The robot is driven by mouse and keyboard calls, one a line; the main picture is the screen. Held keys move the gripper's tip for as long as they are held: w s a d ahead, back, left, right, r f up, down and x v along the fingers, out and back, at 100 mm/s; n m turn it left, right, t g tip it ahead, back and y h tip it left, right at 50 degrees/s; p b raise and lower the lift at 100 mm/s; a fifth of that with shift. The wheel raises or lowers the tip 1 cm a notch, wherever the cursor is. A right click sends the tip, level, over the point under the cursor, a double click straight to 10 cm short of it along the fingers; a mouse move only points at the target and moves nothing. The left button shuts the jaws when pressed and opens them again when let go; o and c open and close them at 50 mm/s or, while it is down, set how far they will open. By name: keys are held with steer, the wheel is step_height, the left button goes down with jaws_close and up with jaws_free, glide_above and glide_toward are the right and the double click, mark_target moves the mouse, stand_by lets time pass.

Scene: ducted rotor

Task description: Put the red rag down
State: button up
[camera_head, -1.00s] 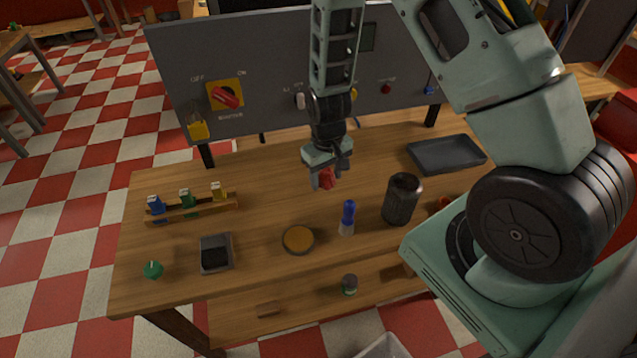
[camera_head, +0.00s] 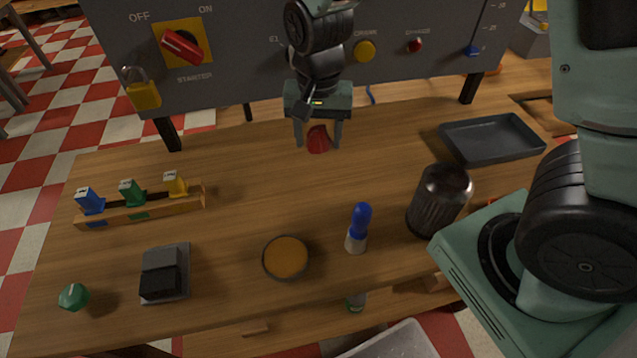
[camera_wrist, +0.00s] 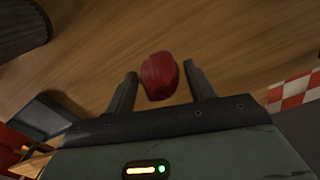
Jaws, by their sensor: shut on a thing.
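The red rag (camera_head: 318,139) is a small crumpled bundle between the two fingers of my gripper (camera_head: 318,136), over the back middle of the wooden table (camera_head: 240,165). The wrist view also shows the rag (camera_wrist: 159,76) between the fingertips of my gripper (camera_wrist: 160,88), with wood behind it. My gripper is shut on the rag, though slim gaps seem to show beside it. The fingers point down. I cannot tell whether the rag touches the tabletop.
A dark tray (camera_head: 492,140) lies at the back right. A dark canister (camera_head: 439,203), blue-capped bottle (camera_head: 358,228), round amber-topped dish (camera_head: 286,258) and block rack (camera_head: 140,207) stand further forward. The grey panel (camera_head: 240,60) rises behind. Table around the rag is clear.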

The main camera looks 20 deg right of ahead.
mark_target(318, 179)
step_height(318, 179, down, 10)
steer(key=shift+a+r, duration=0.1)
steer(key=shift+r, duration=0.1)
stand_by(0.3)
